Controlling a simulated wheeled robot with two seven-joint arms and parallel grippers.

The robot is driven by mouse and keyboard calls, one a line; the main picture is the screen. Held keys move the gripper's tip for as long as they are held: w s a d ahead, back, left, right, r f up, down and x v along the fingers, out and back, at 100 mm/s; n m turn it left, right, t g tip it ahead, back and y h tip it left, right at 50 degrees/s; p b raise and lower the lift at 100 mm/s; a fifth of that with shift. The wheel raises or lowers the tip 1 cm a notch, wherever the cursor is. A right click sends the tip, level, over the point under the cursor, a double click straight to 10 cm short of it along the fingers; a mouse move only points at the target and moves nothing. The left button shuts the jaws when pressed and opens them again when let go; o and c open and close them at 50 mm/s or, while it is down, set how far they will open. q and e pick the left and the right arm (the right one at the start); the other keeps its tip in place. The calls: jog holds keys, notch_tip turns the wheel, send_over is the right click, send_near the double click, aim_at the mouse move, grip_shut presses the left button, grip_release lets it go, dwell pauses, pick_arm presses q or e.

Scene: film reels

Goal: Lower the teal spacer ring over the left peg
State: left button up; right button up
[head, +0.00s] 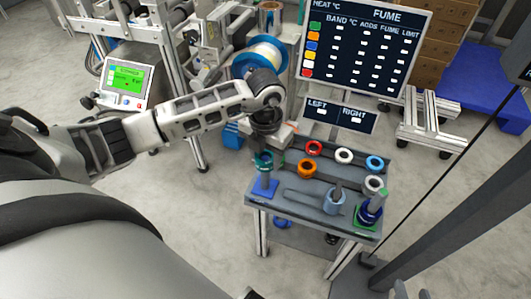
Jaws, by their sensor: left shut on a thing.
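The teal spacer ring (263,163) is at the near left part of the small grey table, below my left gripper (264,148). My left gripper points down and is shut on the ring; its fingers partly hide it. The left peg (264,179) is a grey post on a blue square base (264,189). The ring is in line with the peg's upper end. I cannot tell whether the ring is around the peg top or just above it. My right gripper is not in view.
The table (296,204) also bears a red ring (314,144), an orange ring (307,160), white rings, a blue ring (375,157), a grey-blue cup-like piece (334,203) and a right peg (380,195) with dark rings on a green base. A LEFT/RIGHT sign (340,113) stands behind.

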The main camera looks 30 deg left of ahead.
pick_arm(q)
jog(key=shift+f+b, duration=0.45)
jog(key=shift+f, duration=0.2)
jog(key=shift+f+b, duration=0.95)
jog(key=shift+f, duration=0.3)
jog(key=o, duration=1.1)
